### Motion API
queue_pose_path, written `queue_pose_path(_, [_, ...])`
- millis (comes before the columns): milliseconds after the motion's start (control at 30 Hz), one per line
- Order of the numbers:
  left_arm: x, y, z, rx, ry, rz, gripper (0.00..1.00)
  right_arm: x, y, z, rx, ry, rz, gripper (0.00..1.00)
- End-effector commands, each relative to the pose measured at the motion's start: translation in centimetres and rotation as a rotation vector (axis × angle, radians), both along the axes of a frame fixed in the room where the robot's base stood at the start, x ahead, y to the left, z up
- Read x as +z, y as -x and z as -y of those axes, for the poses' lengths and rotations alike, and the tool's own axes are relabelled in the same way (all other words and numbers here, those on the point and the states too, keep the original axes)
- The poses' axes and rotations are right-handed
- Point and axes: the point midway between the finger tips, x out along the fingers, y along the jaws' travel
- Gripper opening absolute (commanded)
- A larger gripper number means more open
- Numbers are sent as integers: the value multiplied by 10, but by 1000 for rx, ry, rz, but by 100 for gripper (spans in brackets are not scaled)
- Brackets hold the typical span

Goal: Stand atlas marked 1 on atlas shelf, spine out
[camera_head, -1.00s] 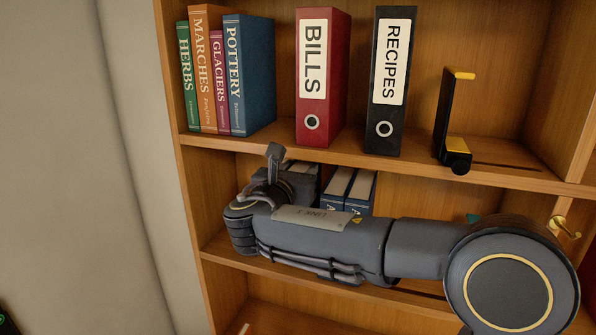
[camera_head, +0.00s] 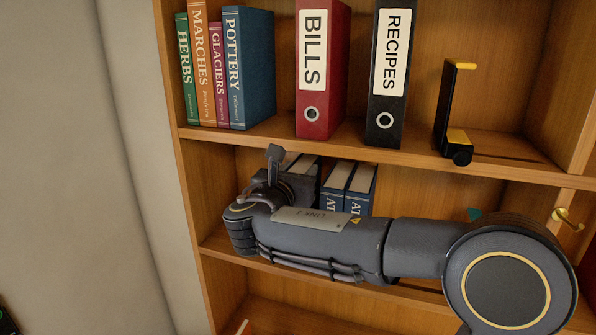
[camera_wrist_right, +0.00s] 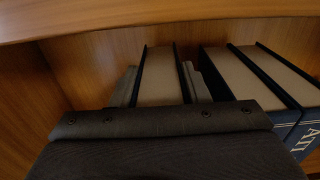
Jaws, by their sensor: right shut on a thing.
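My right gripper (camera_wrist_right: 160,88) is shut on an upright book, the held atlas (camera_wrist_right: 160,68), with one finger on each side of it. In the head view this gripper (camera_head: 276,184) reaches into the middle shelf, the atlas shelf (camera_head: 415,240). The held atlas's pale page edges show; its spine and number are hidden behind my gripper. Its foot is hidden, so I cannot tell whether it touches the shelf board. Two blue atlases (camera_head: 347,185) stand upright just right of it, spines out, with a narrow gap in the wrist view. My left gripper is not in view.
The board above (camera_head: 400,158) runs close over the gripper. It carries several books (camera_head: 250,70), a red BILLS binder (camera_head: 322,70), a black RECIPES binder (camera_head: 388,80) and a black-and-yellow bookend (camera_head: 450,115). A brass hook (camera_head: 567,218) is at right.

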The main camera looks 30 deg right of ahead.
Motion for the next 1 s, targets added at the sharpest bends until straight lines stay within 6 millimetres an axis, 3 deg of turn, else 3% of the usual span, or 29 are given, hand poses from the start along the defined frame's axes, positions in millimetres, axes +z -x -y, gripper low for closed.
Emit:
queue_pose_path(367, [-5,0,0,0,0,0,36,-6,0,0,0,2,4,0])
queue_pose_path(400, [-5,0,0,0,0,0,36,-5,0,0,0,1,5,46])
queue_pose_path(567, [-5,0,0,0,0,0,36,-5,0,0,0,0,3,66])
queue_pose_path(867, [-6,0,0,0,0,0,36,-8,1,-2,1,0,-3,67])
queue_pose_path(1000, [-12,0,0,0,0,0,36,-9,10,-13,3,-1,0,67])
